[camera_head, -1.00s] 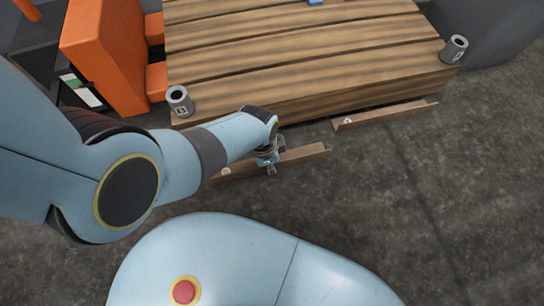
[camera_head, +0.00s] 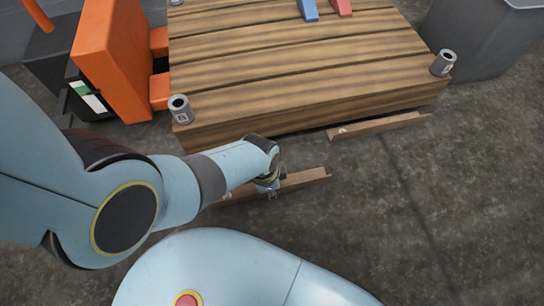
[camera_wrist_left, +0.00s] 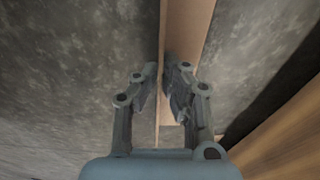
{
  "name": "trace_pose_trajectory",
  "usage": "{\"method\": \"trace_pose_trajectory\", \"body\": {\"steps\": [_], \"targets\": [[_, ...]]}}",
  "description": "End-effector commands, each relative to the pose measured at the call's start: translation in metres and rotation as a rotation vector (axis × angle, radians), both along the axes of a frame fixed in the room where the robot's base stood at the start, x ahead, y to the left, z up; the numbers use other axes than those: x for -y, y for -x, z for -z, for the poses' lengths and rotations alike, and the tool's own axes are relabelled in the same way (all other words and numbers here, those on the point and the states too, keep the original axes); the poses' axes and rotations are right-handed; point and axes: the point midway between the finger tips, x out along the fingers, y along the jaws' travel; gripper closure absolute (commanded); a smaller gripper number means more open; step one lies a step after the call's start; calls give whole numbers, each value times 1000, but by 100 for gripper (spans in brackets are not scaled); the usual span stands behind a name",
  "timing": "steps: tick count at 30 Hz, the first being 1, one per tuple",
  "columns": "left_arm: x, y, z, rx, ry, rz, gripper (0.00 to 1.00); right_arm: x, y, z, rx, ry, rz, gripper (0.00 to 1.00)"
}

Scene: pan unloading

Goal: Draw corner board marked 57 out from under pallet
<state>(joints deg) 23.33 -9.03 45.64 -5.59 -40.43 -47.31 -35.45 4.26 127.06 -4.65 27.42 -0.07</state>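Two brown angled corner boards lie on the floor along the pallet's near side: a left one (camera_head: 308,178) and a right one (camera_head: 385,124). Both marks are too small or covered to read. The wooden pallet (camera_head: 300,82) stands behind them. My left gripper (camera_head: 270,193) is down at the left board, hiding part of it. In the left wrist view, the fingertips (camera_wrist_left: 161,72) are close together on either side of the board's thin upright flange, and the board (camera_wrist_left: 187,30) runs away from me. They appear closed on the flange. My right gripper is out of view.
Grey cylinders stand on the pallet's near left (camera_head: 181,110) and right (camera_head: 443,63) corners. A blue piece (camera_head: 308,9) and a red piece (camera_head: 341,7) lie on top. An orange upright block (camera_head: 115,60) stands left, a grey bin (camera_head: 480,40) right. Floor in front is open.

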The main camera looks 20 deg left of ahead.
Motion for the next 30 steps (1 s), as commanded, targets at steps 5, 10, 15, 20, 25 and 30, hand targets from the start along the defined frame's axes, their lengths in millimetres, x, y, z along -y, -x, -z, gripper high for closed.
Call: {"method": "trace_pose_trajectory", "body": {"steps": [5, 10, 15, 20, 25, 30], "targets": [[0, 0, 0, 0, 0, -1, 100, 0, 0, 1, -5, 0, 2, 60], [0, 0, 0, 0, 0, -1, 91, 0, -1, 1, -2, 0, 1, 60], [0, 0, 0, 0, 0, -1, 69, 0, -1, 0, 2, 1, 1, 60], [0, 0, 0, 0, 0, 0, 67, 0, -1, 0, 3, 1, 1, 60], [0, 0, -1, 1, 1, -1, 67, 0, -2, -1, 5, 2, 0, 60], [0, 1, -10, 2, 1, -1, 67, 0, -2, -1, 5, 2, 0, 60]]}}
